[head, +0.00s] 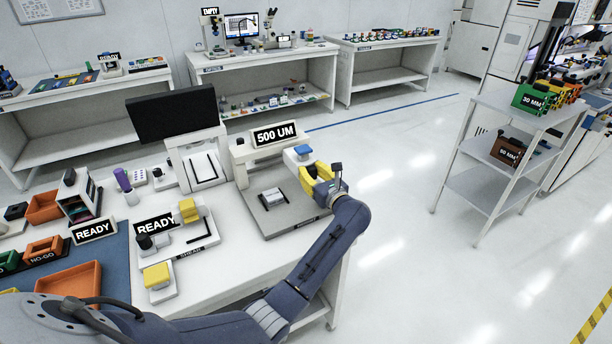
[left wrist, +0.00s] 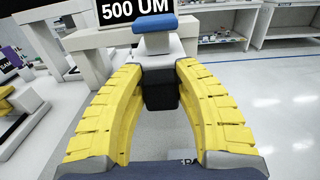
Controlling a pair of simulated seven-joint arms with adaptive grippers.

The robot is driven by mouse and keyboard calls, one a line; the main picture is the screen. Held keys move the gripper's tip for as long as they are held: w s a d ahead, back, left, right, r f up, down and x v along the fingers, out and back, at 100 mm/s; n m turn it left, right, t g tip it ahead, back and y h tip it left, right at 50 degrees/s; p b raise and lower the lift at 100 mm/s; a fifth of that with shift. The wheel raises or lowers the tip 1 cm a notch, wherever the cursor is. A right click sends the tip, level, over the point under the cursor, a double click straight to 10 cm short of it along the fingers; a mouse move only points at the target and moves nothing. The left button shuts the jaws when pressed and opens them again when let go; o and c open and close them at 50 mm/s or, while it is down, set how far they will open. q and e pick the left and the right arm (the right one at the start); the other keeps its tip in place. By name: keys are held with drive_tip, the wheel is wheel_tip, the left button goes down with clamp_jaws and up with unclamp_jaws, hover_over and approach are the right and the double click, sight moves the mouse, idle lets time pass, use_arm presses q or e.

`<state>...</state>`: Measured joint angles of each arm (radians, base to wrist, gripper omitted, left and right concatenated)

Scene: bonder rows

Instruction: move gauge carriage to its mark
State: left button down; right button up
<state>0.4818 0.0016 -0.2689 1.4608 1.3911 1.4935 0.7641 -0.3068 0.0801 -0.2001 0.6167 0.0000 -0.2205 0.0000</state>
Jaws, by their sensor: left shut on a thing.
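The gauge carriage (head: 298,158) is a small white block with a blue top, at the right end of the white gauge under the "500 UM" sign (head: 275,134). In the left wrist view the carriage (left wrist: 157,44) has a black block (left wrist: 160,92) on its near side. My left gripper (head: 311,178) is yellow and reaches the carriage from the right. In the left wrist view its fingers (left wrist: 160,80) are closed around the black block. Any mark for the carriage is too small to tell. My right gripper is not in view.
The gauge's grey base (head: 290,213) carries a small silver block (head: 272,197). A station with a "READY" sign (head: 155,224) and yellow blocks stands to its left. A dark monitor (head: 175,114) is behind. Open floor lies to the right, before a grey shelf rack (head: 485,185).

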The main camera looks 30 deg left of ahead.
use_arm(q)
drive_tip(key=shift+w+d+r, duration=0.1)
drive_tip(key=shift+w+r, duration=0.05)
drive_tip(key=shift+w, duration=0.1)
drive_tip(key=c, duration=0.9)
unclamp_jaws()
drive_tip(key=shift+d, duration=0.1)
drive_tip(key=shift+v, duration=3.75)
